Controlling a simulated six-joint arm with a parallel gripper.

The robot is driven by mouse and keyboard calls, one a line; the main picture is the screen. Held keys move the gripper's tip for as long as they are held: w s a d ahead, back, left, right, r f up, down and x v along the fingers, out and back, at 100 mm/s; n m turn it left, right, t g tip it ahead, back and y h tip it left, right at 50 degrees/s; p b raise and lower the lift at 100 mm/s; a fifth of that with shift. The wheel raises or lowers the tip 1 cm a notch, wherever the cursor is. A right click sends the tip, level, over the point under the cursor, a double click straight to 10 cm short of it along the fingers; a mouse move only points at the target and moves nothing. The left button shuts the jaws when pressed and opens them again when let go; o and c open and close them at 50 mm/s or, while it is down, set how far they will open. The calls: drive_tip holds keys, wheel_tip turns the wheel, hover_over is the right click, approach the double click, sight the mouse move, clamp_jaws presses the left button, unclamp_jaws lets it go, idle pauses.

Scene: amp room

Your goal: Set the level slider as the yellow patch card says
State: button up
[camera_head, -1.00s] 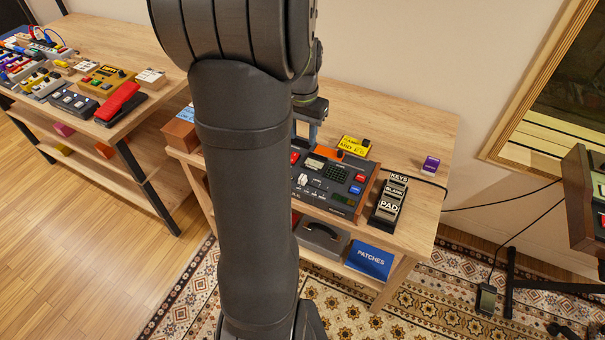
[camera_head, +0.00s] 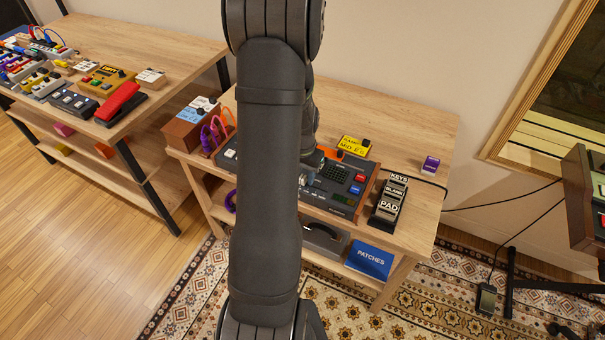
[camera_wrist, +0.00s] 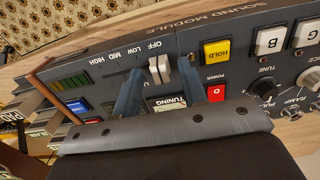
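The sound module (camera_head: 352,172) sits on the near table, and its panel (camera_wrist: 190,50) fills much of the wrist view, upside down. The white level slider cap (camera_wrist: 159,69) stands at the OFF end of a scale marked OFF, LOW, MID, HIGH, which runs to the left. My gripper (camera_wrist: 170,92) is open, with one finger on each side of the cap and a visible gap to each. In the head view my gripper (camera_head: 312,168) is low over the module, and my arm hides the slider. The yellow patch card (camera_head: 355,145) lies behind the module; its black lettering is too small to read surely.
In the wrist view, a yellow HOLD button (camera_wrist: 216,52) and a red power button (camera_wrist: 216,92) are close to the right finger. A pedal strip (camera_head: 389,200) stands right of the module. A brown box with cables (camera_head: 190,125) stands at the left.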

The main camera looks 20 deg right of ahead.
sight(318, 188)
clamp_jaws()
drive_tip(key=shift+s+d, duration=1.8)
unclamp_jaws()
wheel_tip(318, 188, up, 17)
drive_tip(key=shift+r, duration=0.2)
